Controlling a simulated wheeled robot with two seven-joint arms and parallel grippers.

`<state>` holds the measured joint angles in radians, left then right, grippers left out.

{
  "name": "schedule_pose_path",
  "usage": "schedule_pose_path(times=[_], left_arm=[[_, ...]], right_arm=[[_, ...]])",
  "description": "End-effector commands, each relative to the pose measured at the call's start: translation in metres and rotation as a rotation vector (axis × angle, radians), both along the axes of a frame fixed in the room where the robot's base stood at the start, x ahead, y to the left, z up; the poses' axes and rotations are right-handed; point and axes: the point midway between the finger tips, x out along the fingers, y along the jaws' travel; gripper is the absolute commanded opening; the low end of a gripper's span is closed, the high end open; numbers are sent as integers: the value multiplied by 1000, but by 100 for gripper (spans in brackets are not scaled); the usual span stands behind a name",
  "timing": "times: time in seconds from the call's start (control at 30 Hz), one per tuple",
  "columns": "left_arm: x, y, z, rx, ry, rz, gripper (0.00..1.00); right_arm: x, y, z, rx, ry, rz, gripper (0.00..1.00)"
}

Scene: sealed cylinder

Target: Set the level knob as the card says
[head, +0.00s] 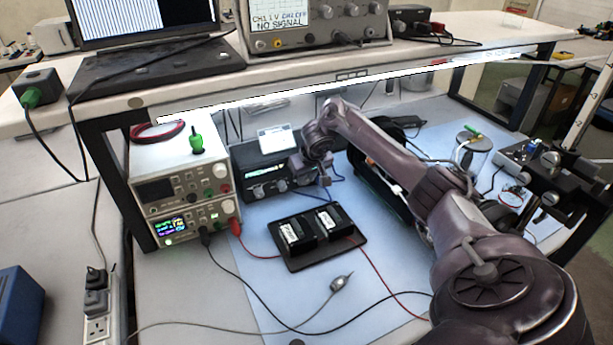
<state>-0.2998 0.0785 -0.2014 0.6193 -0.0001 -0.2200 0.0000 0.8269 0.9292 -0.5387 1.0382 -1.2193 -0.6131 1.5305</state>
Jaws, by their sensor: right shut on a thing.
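A black box (262,163) with a row of knobs and a small lit display on its front stands at the back of the blue mat. A white card (276,140) with markings too small to read sits on top of it. Two knobs (282,186) show on the front panel, left of my gripper. My right gripper (306,172) is at the right end of that front panel, shut on a knob there. The gripper hides this knob and its pointer. My left gripper is not in view.
Left of the box are stacked power supplies (186,205) with a green plug on top. A black tray with two modules (318,238) lies in front, with red and black cables around it. A shelf edge (350,78) runs above. A glass jar (468,158) stands at right.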

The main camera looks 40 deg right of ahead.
Motion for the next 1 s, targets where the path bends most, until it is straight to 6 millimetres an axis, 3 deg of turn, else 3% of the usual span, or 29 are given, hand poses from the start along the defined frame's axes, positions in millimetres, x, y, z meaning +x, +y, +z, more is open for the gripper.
schedule_pose_path(times=[0.27,0.6,1.0], left_arm=[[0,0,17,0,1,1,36],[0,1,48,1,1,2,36],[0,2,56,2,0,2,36]], right_arm=[[1,2,4,-65,20,-1,0],[2,8,3,-277,89,1,0],[4,10,-2,-462,145,-1,0]])
